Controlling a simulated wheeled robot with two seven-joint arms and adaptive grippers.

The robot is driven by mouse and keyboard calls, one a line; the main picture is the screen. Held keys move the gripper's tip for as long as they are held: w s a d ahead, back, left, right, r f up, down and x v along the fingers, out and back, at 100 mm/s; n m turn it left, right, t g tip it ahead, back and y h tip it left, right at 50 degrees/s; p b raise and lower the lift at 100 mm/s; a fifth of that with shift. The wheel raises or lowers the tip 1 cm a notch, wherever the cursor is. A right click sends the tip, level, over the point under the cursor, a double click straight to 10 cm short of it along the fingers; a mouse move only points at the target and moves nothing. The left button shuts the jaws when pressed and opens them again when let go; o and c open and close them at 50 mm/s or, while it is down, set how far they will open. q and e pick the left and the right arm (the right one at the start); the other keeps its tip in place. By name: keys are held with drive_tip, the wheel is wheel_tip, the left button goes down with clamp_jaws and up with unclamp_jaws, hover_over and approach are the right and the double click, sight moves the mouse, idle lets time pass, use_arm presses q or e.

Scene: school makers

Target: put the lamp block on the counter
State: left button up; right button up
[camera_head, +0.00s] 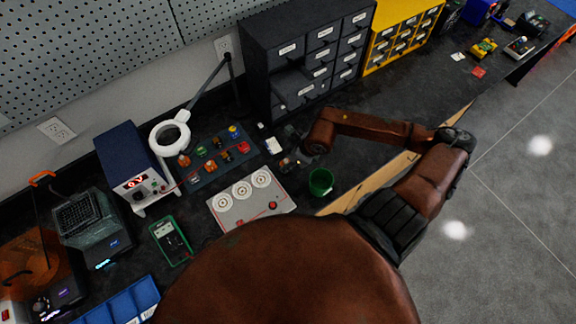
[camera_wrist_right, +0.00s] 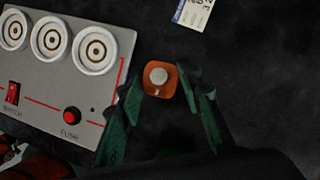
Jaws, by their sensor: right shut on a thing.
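The lamp block, a small orange square block with a pale round top, shows in the right wrist view (camera_wrist_right: 158,79). It lies between the green fingertips of my right gripper (camera_wrist_right: 168,90), which is shut on it. In the head view the right gripper (camera_head: 292,158) is over the dark counter (camera_head: 345,165), between the grey panel and the drawer cabinet. There the block is small and partly hidden by the gripper. I cannot tell whether it touches the counter. My left gripper is not in view.
A grey panel (camera_head: 238,211) with three round sockets is left of the right gripper. A green cup (camera_head: 321,182) stands close by in front. A tray of several coloured blocks (camera_head: 205,178), a ring lamp (camera_head: 168,136) and a drawer cabinet (camera_head: 300,60) are behind.

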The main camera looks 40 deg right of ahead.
drive_tip(key=shift+w+f, duration=0.1)
drive_tip(key=shift+f, duration=1.6)
drive_tip(key=shift+f, duration=0.1)
drive_tip(key=o, duration=1)
drive_tip(key=shift+o, duration=0.2)
drive_tip(key=p+v, duration=0.1)
drive_tip(key=v, duration=1.1)
